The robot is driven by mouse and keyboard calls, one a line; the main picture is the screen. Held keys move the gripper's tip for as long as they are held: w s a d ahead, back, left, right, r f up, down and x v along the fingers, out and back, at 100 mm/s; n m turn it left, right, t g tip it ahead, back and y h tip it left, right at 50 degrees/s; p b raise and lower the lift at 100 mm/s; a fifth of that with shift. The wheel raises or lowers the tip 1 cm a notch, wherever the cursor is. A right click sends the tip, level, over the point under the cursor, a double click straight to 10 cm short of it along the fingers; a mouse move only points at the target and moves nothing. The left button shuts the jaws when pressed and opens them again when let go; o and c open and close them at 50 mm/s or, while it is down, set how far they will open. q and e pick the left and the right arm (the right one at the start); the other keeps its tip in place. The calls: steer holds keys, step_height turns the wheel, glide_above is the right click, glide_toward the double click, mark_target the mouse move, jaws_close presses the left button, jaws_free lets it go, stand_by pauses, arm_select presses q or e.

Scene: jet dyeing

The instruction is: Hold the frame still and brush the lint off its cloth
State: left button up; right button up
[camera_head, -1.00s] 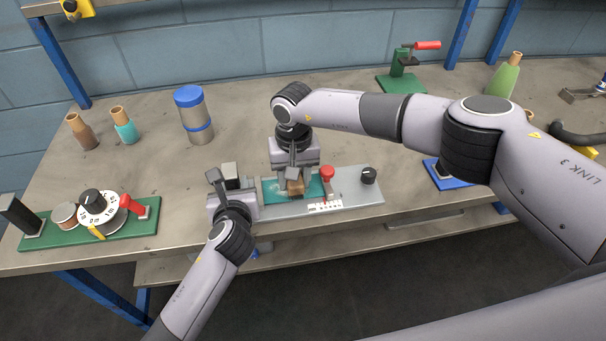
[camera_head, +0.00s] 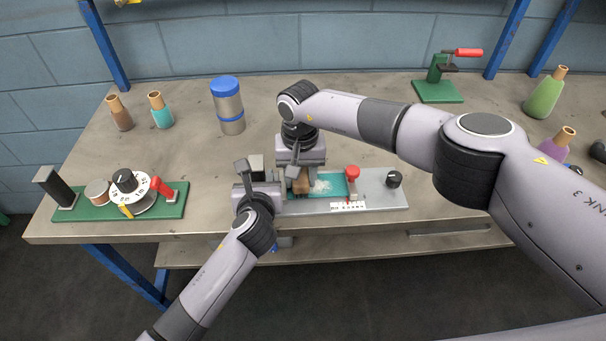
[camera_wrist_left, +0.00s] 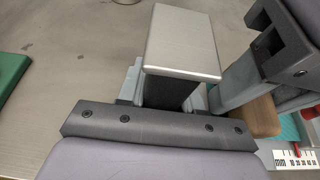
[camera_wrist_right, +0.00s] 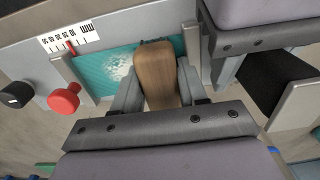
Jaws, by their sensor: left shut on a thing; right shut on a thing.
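The frame is a grey plate (camera_head: 379,196) near the bench's front edge, with teal cloth (camera_head: 338,181) stretched on it. A whitish lint patch (camera_head: 322,187) lies on the cloth, also seen in the right wrist view (camera_wrist_right: 122,68). My right gripper (camera_head: 299,176) is shut on the wooden brush (camera_wrist_right: 155,72), over the cloth's left part. My left gripper (camera_head: 257,178) is shut at the frame's left end on an upright block with a pale metal top (camera_wrist_left: 183,42). The two grippers are close together.
A red knob (camera_head: 352,173) and black knob (camera_head: 394,179) stand on the frame's right part. A green board with a dial (camera_head: 130,190) lies left. A blue-lidded canister (camera_head: 228,105), small bottles and a green clamp stand (camera_head: 437,90) stand behind. Bench between is clear.

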steer(key=shift+s+a+r, duration=0.2)
steer(key=shift+s+a, duration=0.05)
steer(key=shift+a, duration=0.5)
step_height(320, 180, up, 3)
steer(key=shift+w+r, duration=0.1)
steer(key=shift+r, duration=0.1)
jaws_close()
steer(key=shift+d+r, duration=0.15)
steer(key=shift+r, duration=0.45)
steer(key=shift+d+r, duration=0.15)
steer(key=shift+r, duration=0.45)
steer(key=shift+r, duration=1.45)
steer(key=shift+f, duration=0.1)
steer(key=shift+f, duration=3.45)
steer(key=shift+f, duration=0.8)
